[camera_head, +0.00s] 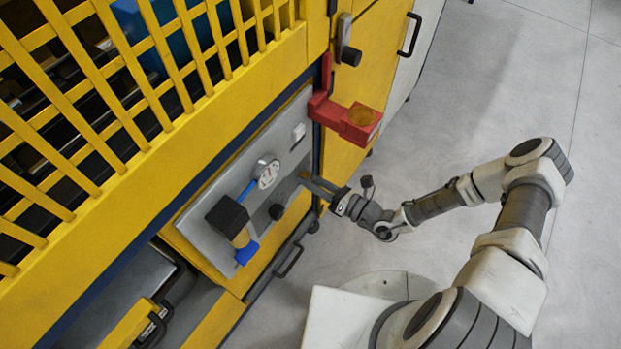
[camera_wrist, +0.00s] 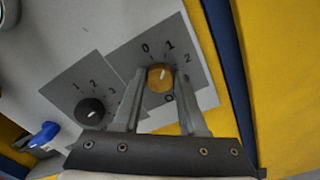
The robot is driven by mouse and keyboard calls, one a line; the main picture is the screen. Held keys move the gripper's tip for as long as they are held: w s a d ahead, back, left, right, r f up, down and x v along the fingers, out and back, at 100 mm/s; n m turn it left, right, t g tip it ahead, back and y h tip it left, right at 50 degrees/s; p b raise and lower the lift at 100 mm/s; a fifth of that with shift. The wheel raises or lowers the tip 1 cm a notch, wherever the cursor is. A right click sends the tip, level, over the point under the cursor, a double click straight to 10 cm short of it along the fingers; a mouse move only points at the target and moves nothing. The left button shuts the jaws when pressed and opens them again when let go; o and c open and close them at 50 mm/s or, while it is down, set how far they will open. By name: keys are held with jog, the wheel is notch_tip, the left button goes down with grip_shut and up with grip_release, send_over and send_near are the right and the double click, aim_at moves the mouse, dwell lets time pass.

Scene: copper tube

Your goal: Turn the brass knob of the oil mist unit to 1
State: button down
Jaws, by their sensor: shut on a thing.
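The brass knob (camera_wrist: 158,84) sits on a grey dial plate (camera_wrist: 203,84) in the wrist view, with the marks 0, 1 and 2 around it. Its white pointer line points up and slightly right, roughly at the 1. My gripper (camera_wrist: 159,72) has one finger on each side of the knob and is shut on it. In the head view my gripper (camera_head: 309,182) reaches the right end of the grey panel (camera_head: 212,182). The brass knob is hidden there by the fingers.
A black knob (camera_wrist: 90,112) with its own numbered plate is left of my fingers. A gauge (camera_head: 266,172), a black-topped unit (camera_head: 227,215) and a blue part (camera_head: 247,251) stick out of the panel. A red bracket (camera_head: 350,121) juts out above my gripper.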

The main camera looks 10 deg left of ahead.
jog(key=shift+c, duration=2.2)
grip_release()
jog(key=p+v, duration=0.2)
jog(key=v, duration=1.5)
jog(key=shift+d, duration=0.2)
jog(key=shift+s, duration=0.15)
